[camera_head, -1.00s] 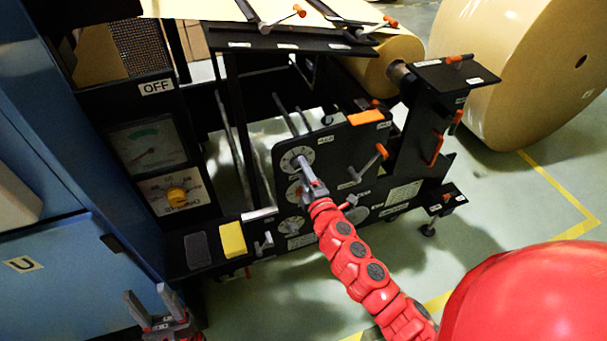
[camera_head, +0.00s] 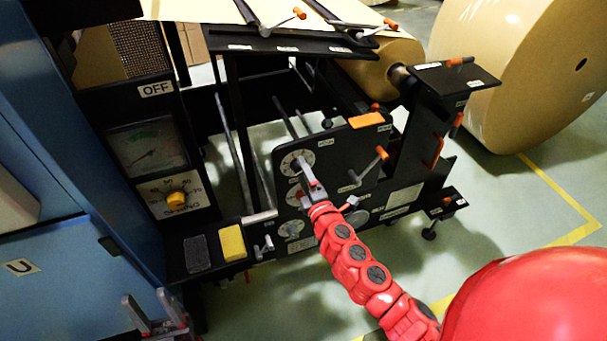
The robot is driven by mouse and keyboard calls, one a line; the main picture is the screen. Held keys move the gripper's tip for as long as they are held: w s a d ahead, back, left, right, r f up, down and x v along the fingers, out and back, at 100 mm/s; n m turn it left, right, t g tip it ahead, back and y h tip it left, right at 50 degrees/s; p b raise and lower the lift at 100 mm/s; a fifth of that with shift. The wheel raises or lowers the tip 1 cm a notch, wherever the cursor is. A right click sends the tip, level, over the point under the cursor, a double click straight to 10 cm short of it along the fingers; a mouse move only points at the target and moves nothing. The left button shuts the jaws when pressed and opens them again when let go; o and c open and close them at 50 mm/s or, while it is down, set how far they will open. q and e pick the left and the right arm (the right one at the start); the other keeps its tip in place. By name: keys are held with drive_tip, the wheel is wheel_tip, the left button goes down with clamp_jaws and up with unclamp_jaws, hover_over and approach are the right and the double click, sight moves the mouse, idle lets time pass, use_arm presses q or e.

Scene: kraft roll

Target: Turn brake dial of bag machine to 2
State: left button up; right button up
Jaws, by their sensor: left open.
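The bag machine's black side panel (camera_head: 335,150) carries an upper white dial (camera_head: 290,162), a middle dial (camera_head: 293,195) partly hidden by my gripper, and a lower dial (camera_head: 291,228). Their labels and numbers are too small to read, so I cannot tell which one is the brake dial. My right gripper (camera_head: 303,166) has its fingertips at the upper dial and covers its centre. I cannot tell whether the fingers grip a knob there. My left gripper (camera_head: 146,300) is open and empty at the lower left, away from the panel.
A yellow-knobbed dial (camera_head: 177,199) sits below a gauge (camera_head: 146,146) on the cabinet at left. A yellow block (camera_head: 232,242) and a dark block (camera_head: 197,253) lie on a ledge. An orange-tipped lever (camera_head: 370,165) projects right of my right gripper. A large kraft roll (camera_head: 520,70) stands at right.

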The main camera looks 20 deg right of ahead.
drive_tip(key=s, duration=1.7)
drive_tip(key=shift+s+d, duration=0.2)
drive_tip(key=shift+d, duration=0.1)
